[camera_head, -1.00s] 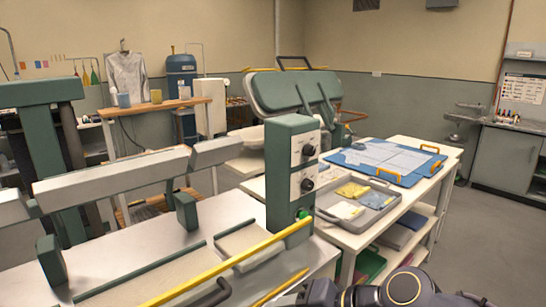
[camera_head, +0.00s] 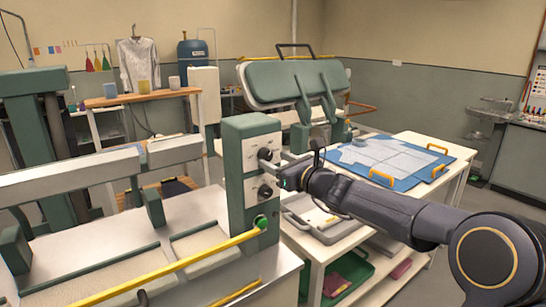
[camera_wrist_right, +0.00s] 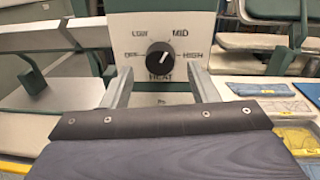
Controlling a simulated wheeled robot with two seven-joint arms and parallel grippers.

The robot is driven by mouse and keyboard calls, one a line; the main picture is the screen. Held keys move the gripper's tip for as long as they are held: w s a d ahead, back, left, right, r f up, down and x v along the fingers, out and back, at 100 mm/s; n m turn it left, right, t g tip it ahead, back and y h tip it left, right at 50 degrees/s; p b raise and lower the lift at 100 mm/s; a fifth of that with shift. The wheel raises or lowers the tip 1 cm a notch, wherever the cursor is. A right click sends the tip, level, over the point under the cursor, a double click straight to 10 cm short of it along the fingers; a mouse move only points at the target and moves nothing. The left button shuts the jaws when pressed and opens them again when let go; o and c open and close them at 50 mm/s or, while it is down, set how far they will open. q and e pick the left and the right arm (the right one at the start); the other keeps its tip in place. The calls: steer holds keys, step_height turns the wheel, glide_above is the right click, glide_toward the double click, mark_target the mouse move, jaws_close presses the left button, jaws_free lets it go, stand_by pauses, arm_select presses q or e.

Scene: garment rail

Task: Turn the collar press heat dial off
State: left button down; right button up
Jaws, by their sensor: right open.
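The collar press control box (camera_head: 250,170) is green with a pale front panel and two black dials. The upper one, the heat dial (camera_head: 265,154), shows close up in the right wrist view (camera_wrist_right: 160,56). It has OFF, LOW, MID and HIGH around it and HEAT below. Its white mark points up and right, near MID. My right gripper (camera_head: 280,168) is at the panel. In the wrist view its two fingers (camera_wrist_right: 161,84) are spread open and empty, one to each side, just below the dial. The lower dial (camera_head: 265,191) is hidden in the wrist view. My left gripper is not in view.
A green button (camera_head: 262,222) sits low on the box. A yellow bar (camera_head: 170,270) runs along the press front. To the right, a table holds a grey tray (camera_head: 315,228), partly behind my arm, and a blue mat (camera_head: 385,160) with orange handles.

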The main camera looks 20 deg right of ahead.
steer(key=shift+x, duration=1.1)
steer(key=shift+d, duration=0.1)
steer(key=shift+c, duration=0.3)
steer(key=c, duration=0.9)
